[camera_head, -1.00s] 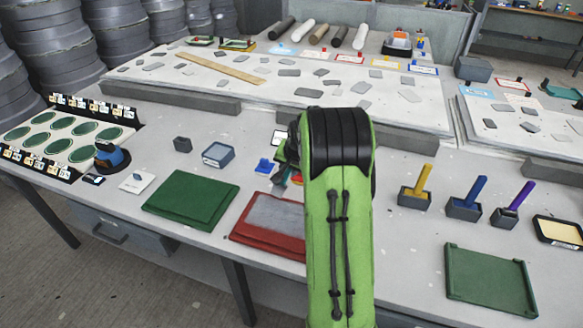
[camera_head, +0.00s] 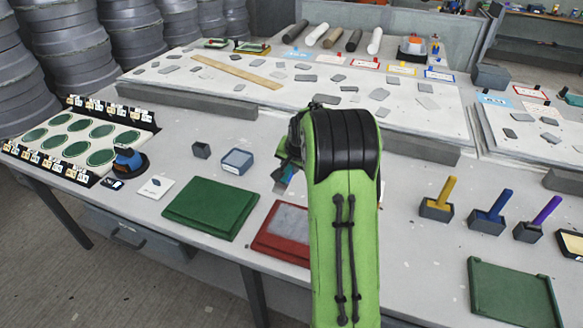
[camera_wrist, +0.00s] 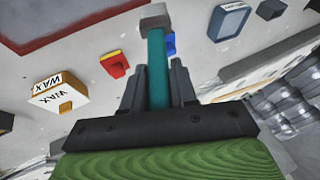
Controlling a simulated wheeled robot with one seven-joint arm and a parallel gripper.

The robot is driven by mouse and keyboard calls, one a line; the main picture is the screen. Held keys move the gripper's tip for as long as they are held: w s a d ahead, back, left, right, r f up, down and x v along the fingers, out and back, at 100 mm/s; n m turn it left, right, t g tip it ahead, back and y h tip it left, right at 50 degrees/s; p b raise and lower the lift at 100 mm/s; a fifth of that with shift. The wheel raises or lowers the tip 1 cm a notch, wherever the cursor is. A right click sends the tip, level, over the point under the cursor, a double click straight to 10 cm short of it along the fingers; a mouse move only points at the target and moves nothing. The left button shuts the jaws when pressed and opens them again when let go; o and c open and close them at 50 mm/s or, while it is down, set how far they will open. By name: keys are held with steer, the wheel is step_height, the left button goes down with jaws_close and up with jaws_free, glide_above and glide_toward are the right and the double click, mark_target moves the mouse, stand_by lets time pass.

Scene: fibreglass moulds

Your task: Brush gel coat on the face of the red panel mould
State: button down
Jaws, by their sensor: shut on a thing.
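The red panel mould (camera_head: 264,242) lies on the bench, with a smooth grey area (camera_head: 291,216) on its face; my arm hides its right part. A corner of its red rim also shows at upper left in the wrist view (camera_wrist: 85,30). My gripper (camera_wrist: 157,82) is shut on the teal handle of a brush (camera_wrist: 156,62) with a grey block-like head (camera_wrist: 154,16). The brush is above the bench beyond the mould, apart from its face as far as I can see. In the head view my arm mostly hides gripper and brush.
A green panel mould (camera_head: 210,208) lies left of the red one, another green panel (camera_head: 512,295) at right. Yellow, blue and purple handles (camera_head: 489,205) stand in dark pots at right. A wax block (camera_wrist: 62,90) and a grey-blue tub (camera_head: 237,161) are near my gripper.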

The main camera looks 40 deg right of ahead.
steer(key=shift+r, duration=0.7)
steer(key=shift+w+r+p, duration=0.15)
steer(key=shift+r+p, duration=0.5)
steer(key=shift+p, duration=0.15)
steer(key=shift+r+p, duration=0.9)
steer(key=shift+r, duration=0.45)
steer(key=shift+f, duration=0.1)
